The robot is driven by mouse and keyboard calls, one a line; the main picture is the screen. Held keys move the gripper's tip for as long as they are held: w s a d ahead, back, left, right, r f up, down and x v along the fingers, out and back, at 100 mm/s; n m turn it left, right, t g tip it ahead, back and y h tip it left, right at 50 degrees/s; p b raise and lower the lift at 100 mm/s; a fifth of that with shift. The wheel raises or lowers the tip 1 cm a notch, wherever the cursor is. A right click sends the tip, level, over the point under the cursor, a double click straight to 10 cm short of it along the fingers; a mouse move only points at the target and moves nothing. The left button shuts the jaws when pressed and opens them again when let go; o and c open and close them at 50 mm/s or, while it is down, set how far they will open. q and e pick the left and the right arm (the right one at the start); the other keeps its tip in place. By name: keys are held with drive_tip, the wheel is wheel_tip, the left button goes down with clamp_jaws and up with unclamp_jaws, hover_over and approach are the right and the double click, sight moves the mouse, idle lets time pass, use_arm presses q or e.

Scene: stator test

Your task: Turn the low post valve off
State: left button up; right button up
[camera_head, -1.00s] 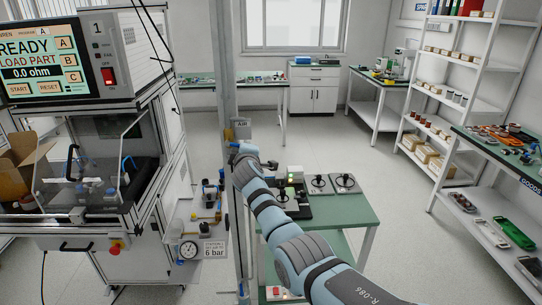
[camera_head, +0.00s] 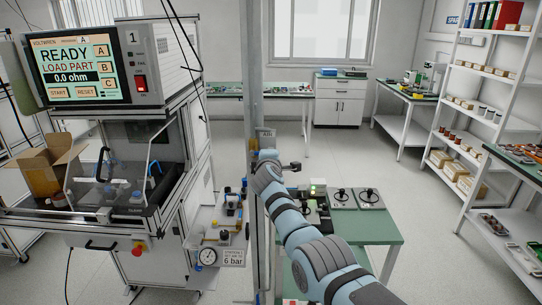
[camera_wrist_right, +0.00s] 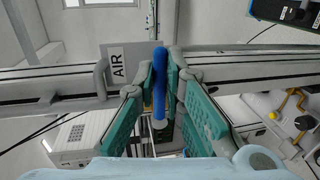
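A grey upright post (camera_head: 252,80) stands in the middle of the head view, with a small AIR sign (camera_head: 266,133) on it. In the right wrist view, the post lies sideways behind the AIR sign (camera_wrist_right: 118,64). A blue lever (camera_wrist_right: 160,78) stands between the green-padded fingers of my right gripper (camera_wrist_right: 160,72). The fingertips are close on both sides of it; whether they grip it is unclear. The valve body is mostly hidden. In the head view, my right arm (camera_head: 300,230) reaches to the post and hides the lever. My left gripper is not in view.
A test cabinet with a READY screen (camera_head: 74,67) stands left of the post. A pressure gauge (camera_head: 208,257) and a 6 bar sign (camera_head: 233,257) are low beside it. A green-topped table (camera_head: 370,228) stands close behind my arm. Open floor (camera_head: 400,180) lies beyond.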

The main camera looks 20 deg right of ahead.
drive_tip(key=o, duration=0.5)
drive_tip(key=shift+c, duration=0.2)
drive_tip(key=shift+r, duration=0.1)
drive_tip(key=v, duration=1.2)
drive_tip(key=shift+w, duration=0.1)
